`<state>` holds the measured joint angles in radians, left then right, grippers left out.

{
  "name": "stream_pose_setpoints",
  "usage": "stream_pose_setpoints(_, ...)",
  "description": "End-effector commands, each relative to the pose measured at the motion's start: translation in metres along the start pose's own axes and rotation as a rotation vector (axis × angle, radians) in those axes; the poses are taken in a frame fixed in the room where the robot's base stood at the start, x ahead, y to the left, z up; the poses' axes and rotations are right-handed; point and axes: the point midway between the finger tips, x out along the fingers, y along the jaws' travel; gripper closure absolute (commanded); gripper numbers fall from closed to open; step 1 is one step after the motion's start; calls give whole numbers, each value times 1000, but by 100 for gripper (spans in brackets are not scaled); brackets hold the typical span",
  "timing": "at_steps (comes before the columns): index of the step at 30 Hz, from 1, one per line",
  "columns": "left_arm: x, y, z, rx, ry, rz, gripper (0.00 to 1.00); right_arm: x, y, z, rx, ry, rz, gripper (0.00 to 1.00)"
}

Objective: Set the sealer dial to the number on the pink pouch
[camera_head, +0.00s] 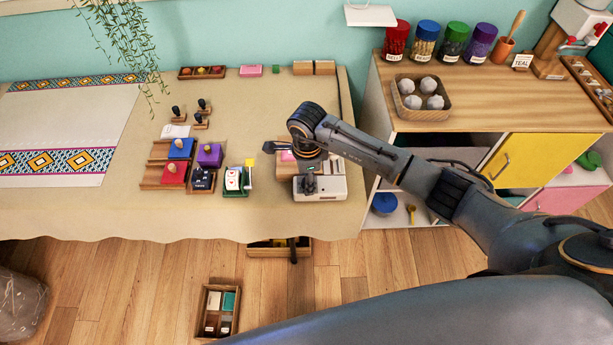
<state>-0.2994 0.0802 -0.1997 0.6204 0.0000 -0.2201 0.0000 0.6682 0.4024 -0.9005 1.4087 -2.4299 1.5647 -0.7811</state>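The sealer (332,187) is a cream box near the front right edge of the cloth-covered table. My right arm comes in from the right and reaches over it. My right gripper (309,184) points down at the sealer's top, near its left part. The dial and any numbers are hidden or too small to tell, and I cannot tell whether the fingers touch it. A pink piece (287,155), perhaps the pink pouch, lies just behind the sealer, partly covered by my wrist. No number on it is readable. My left gripper is not in view.
Left of the sealer are a card holder (234,180) and stamps with red, blue and purple blocks (210,155). A flat pink item (251,71) lies at the back. A wooden cabinet (460,112) with jars stands right.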

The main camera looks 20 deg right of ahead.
Motion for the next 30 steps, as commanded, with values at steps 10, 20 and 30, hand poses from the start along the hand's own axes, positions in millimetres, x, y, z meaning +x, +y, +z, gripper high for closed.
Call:
stream_pose_setpoints(10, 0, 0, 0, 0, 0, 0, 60, 0, 0, 0, 0, 0, 0, 100)
stream_pose_setpoints(20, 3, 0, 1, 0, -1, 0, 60, 0, 0, -1, 50, 4, 0, 100)
stream_pose_setpoints(30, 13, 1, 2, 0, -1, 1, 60, 1, -1, 0, 289, 14, -1, 100)
